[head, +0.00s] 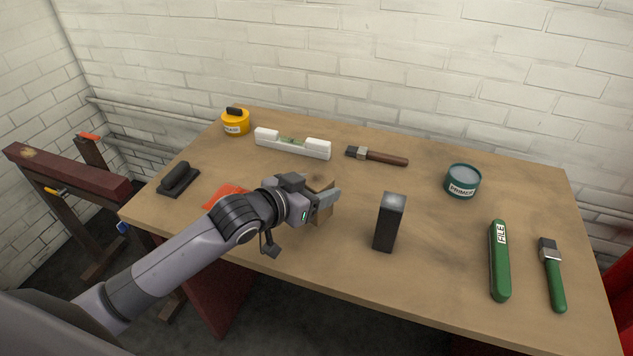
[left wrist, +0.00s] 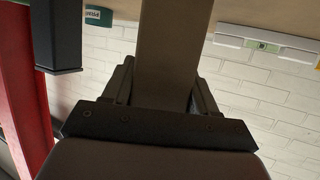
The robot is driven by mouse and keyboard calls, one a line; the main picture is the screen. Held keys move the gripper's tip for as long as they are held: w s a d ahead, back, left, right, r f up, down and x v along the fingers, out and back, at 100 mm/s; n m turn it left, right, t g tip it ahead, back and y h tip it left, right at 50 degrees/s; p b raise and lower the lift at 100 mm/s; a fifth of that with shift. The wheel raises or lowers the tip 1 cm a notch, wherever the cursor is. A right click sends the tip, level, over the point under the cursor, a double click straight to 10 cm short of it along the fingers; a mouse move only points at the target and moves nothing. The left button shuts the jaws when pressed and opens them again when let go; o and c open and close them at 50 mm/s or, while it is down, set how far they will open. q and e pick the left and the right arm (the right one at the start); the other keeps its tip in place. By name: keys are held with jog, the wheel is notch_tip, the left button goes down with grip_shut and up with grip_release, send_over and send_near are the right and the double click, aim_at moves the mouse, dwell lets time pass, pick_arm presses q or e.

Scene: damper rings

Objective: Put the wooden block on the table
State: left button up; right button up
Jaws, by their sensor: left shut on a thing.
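My left gripper (head: 326,200) reaches in from the left over the table (head: 440,215). It is shut on the wooden block (head: 321,210), which shows light brown behind and below the fingers. The block also fills the middle of the left wrist view (left wrist: 172,50), between the two fingers (left wrist: 158,95). The gripper hides part of the block in the head view. I cannot tell whether its underside touches the tabletop. My right gripper is not in view.
A dark upright block (head: 387,225) stands just right of the gripper. An orange cloth (head: 222,195) lies beside the arm.

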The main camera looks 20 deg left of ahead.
pick_arm(q)
jog(key=shift+f, duration=0.8)
jog(key=shift+f+b, duration=0.1)
jog(key=shift+b, duration=0.2)
jog(key=shift+f, duration=0.65)
jog(key=shift+f+b, duration=0.3)
jog(key=o, duration=1.2)
jog(key=shift+v, duration=3.6)
